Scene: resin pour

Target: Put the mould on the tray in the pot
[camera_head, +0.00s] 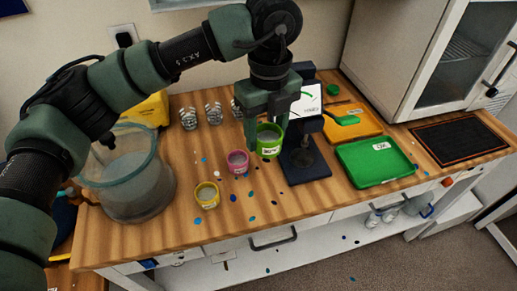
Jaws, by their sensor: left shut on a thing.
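My left gripper (265,122) reaches down over the middle of the bench and is shut on a green cup (269,146) with a white label. The cup is beside a dark blue stand. A small green piece (347,120), perhaps the mould, lies on the orange tray (368,128) at the back right. A green tray (376,176) with a white label lies in front of it and looks empty. A large clear pot (140,204) stands at the left end of the bench, partly behind my left arm. My right gripper is not in view.
A pink cup (237,163) and a yellow cup (207,196) stand front-left of the green cup, among scattered coloured spots. The dark blue stand (306,172) is right of the gripper. Striped cups (188,118) stand at the back. A white cabinet (420,60) bounds the right.

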